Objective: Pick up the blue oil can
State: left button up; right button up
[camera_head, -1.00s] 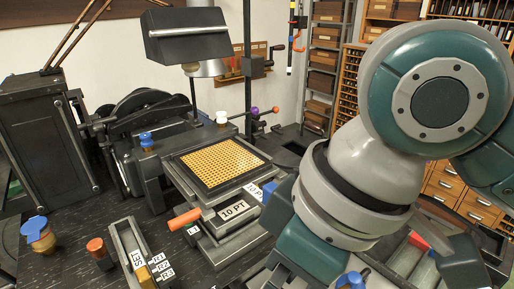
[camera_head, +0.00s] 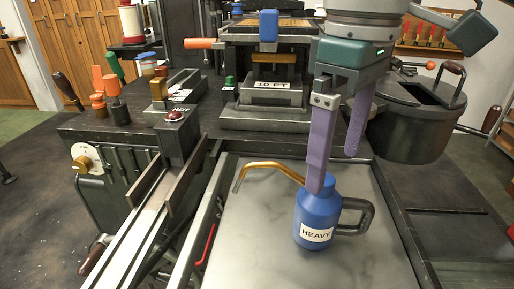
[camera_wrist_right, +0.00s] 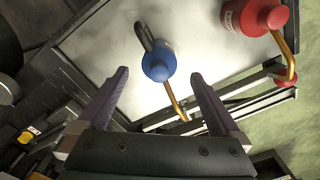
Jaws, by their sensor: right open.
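The blue oil can (camera_head: 318,220) has a "HEAVY" label, a dark handle on its right and a brass spout reaching left. It stands upright on the grey slab (camera_head: 255,255). My right gripper (camera_head: 333,172) is open, with purple fingers pointing down at the can's top. One finger overlaps the can's neck in the head view; I cannot tell if it touches. In the right wrist view the blue can (camera_wrist_right: 158,66) shows between the spread fingers (camera_wrist_right: 160,76), slightly beyond their tips. My left gripper is out of view.
A red can (camera_wrist_right: 256,16) with a brass spout stands on the same slab in the right wrist view. A dark pot (camera_head: 412,125) is right of my gripper. The "10 PT" press (camera_head: 277,85) stands behind, and a metal channel (camera_head: 150,205) lies left. The slab around the blue can is mostly clear.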

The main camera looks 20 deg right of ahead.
aim_at(321, 199)
notch_tip(321, 199, down, 3)
jog(key=shift+w+a+r, duration=0.15)
jog(key=shift+r, duration=0.05)
notch_tip(321, 199, down, 6)
jog(key=shift+w+r+b, duration=0.15)
jog(key=shift+b, duration=0.55)
jog(key=shift+c, duration=0.4)
jog(key=c, duration=1.4)
